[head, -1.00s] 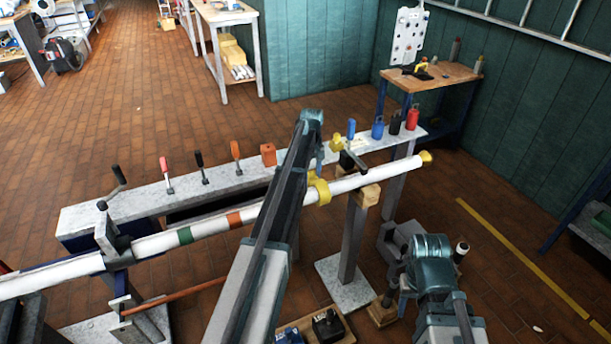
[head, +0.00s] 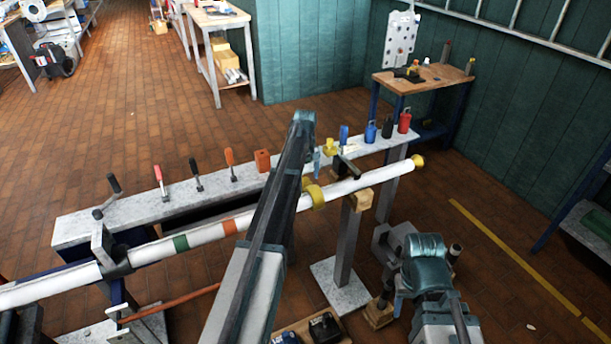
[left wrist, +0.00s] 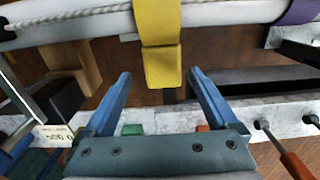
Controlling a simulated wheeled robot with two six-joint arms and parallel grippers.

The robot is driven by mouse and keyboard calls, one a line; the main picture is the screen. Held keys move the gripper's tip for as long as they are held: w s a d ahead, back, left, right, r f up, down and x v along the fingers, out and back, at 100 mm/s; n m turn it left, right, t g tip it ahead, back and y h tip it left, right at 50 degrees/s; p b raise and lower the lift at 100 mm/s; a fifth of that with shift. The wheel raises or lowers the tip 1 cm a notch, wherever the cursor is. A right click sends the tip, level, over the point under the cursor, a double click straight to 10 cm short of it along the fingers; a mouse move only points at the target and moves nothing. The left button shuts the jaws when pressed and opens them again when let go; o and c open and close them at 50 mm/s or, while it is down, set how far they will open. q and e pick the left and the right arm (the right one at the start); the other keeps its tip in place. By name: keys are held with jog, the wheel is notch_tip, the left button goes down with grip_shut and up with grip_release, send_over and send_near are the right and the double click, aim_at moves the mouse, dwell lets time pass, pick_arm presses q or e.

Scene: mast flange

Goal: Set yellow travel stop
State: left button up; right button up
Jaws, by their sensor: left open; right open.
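A yellow collar (head: 315,197) sits around a long white tube (head: 268,212). In the left wrist view its yellow block (left wrist: 161,60) hangs from the tube, between and just beyond the fingertips of my left gripper (left wrist: 160,75). The two blue fingers are apart, and I see no contact with the yellow block. In the head view my left forearm hides part of the tube and most of that gripper. My right arm (head: 425,262) is at the lower right, away from the collar; its fingers are not clearly seen.
Green (head: 181,243) and orange (head: 230,227) bands mark the tube, and a yellow cap (head: 417,161) ends it. A post with a wooden block (head: 358,201) stands beneath it. A grey bench (head: 130,216) behind holds several upright tools and coloured bottles. Open brick floor lies beyond.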

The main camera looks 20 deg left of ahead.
aim_at(306, 181)
pick_arm(q)
notch_tip(306, 181, up, 12)
jog(key=p, duration=1.1)
jog(key=shift+d+f, duration=0.1)
jog(key=s+d+m, duration=0.7)
jog(key=s+d, duration=1)
jog(key=d, duration=0.3)
jog(key=s+d+m, duration=0.3)
jog(key=s+d, duration=0.2)
jog(key=s, duration=0.4)
jog(key=s+d+m+y, duration=0.1)
jog(key=s+d+m, duration=0.2)
jog(key=s, duration=0.6)
jog(key=shift+s+d+m, duration=0.2)
jog(key=shift+d+m, duration=0.2)
jog(key=shift+d, duration=0.75)
jog(key=shift+c, duration=0.3)
